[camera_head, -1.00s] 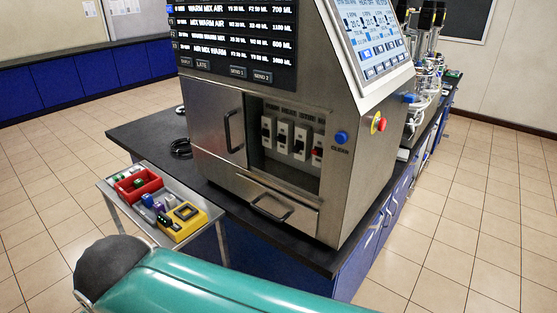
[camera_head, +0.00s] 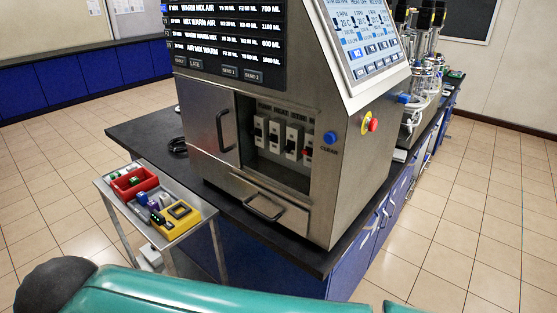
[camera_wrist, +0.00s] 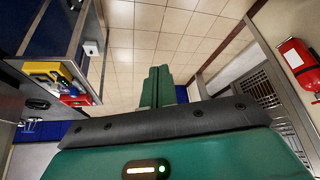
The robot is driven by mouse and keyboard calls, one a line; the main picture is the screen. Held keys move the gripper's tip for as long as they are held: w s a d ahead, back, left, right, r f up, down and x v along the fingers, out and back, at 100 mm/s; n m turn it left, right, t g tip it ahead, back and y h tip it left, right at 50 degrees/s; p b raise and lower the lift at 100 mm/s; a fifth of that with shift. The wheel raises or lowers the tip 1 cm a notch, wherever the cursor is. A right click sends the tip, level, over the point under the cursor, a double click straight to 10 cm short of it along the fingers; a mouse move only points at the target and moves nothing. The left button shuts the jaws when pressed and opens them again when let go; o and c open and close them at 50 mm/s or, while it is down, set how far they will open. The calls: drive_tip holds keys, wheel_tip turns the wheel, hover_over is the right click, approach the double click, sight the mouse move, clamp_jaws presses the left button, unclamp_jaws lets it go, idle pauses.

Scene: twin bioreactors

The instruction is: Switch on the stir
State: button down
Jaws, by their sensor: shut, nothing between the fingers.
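A steel control cabinet (camera_head: 345,185) stands on the dark bench in the head view. Its open recess holds a row of white switches with small labels above; the third from the left, apparently the stir switch (camera_head: 292,143), has a dark lever. The fourth switch (camera_head: 307,148) shows red and is partly hidden by the recess edge. Lever positions are too small to tell. My gripper (camera_wrist: 157,88) shows in the wrist view, its green fingers together and empty over the tiled floor, apart from the switches. The head view shows only my green arm along the bottom, not the fingers.
A side cart (camera_head: 110,187) left of the cabinet carries a red bin (camera_head: 133,183) and a yellow device (camera_head: 170,218). A blue button (camera_head: 330,138) and a red knob (camera_head: 372,124) sit on the cabinet. A fire extinguisher (camera_wrist: 298,65) hangs at right in the wrist view.

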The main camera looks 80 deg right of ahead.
drive_tip(key=s+d+f+n+g+h, duration=0.1)
drive_tip(key=s+d+f+g+h, duration=0.15)
drive_tip(key=d, duration=0.75)
drive_tip(key=s+d+f+n+g+h, duration=0.1)
drive_tip(key=d+f+g+h, duration=0.2)
drive_tip(key=d, duration=0.6)
drive_tip(key=s+d+r+n+g+h, duration=0.1)
drive_tip(key=s+d+n+g+h, duration=0.1)
drive_tip(key=d, duration=0.6)
drive_tip(key=s+d+r+n+g+h, duration=0.2)
drive_tip(key=s+d+n+g+h, duration=0.1)
drive_tip(key=d, duration=0.6)
drive_tip(key=s+d+r+n+g+h, duration=0.1)
drive_tip(key=s+d+n+g+h, duration=0.1)
drive_tip(key=s+d+n+h, duration=0.3)
drive_tip(key=d+n, duration=0.1)
drive_tip(key=d, duration=0.3)
drive_tip(key=shift+d+r+h, duration=0.15)
drive_tip(key=shift+d+h, duration=0.1)
drive_tip(key=shift+h, duration=0.1)
